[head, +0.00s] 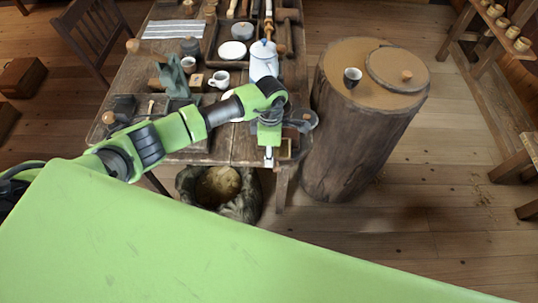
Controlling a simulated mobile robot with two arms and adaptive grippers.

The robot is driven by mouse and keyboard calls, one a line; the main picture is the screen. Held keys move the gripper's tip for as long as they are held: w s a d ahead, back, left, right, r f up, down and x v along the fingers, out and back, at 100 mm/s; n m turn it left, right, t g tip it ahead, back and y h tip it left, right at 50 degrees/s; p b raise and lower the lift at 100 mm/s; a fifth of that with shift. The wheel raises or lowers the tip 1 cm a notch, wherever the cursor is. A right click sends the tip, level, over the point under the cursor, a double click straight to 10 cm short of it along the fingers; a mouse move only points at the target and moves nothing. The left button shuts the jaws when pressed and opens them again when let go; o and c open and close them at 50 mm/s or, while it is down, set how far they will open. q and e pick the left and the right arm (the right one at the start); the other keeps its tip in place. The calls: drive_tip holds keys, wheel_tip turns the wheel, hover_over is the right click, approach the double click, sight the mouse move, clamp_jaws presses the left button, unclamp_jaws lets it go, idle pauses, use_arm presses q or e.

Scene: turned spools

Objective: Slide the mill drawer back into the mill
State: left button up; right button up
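My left arm reaches in from the left across the near part of the wooden table. Its gripper (270,157) points down at the table's front right corner. A small brown wooden box, which looks like the mill (291,142), is right beside the gripper and partly hidden behind it. A dark round bowl-like part (304,117) shows just above the box. I cannot make out the mill drawer, nor whether the gripper touches it. The finger gap is too small to tell if it is open or shut. My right gripper is out of view.
A white enamel pot (264,58) stands behind my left wrist. Cups, plates and trays crowd the wooden table (135,75). A large stump (352,140) with a dark cup (352,77) and a round lid stands close on the right. A sack (217,188) sits on the floor below.

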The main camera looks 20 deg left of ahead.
use_arm(q)
drive_tip(key=shift+w+a+r+t, duration=0.15)
drive_tip(key=shift+w+a+r, duration=0.1)
drive_tip(key=shift+w+r, duration=0.3)
drive_tip(key=shift+w+a+r+t, duration=0.15)
drive_tip(key=shift+w+a+r, duration=0.15)
drive_tip(key=shift+w, duration=0.4)
drive_tip(key=o, duration=0.4)
drive_tip(key=r, duration=0.3)
drive_tip(key=s+r, duration=0.1)
drive_tip(key=r, duration=0.1)
drive_tip(key=shift+d+r, duration=0.3)
drive_tip(key=shift+r, duration=0.05)
drive_tip(key=shift+s+d+r, duration=0.1)
drive_tip(key=shift+s+r, duration=0.15)
drive_tip(key=shift+r, duration=0.15)
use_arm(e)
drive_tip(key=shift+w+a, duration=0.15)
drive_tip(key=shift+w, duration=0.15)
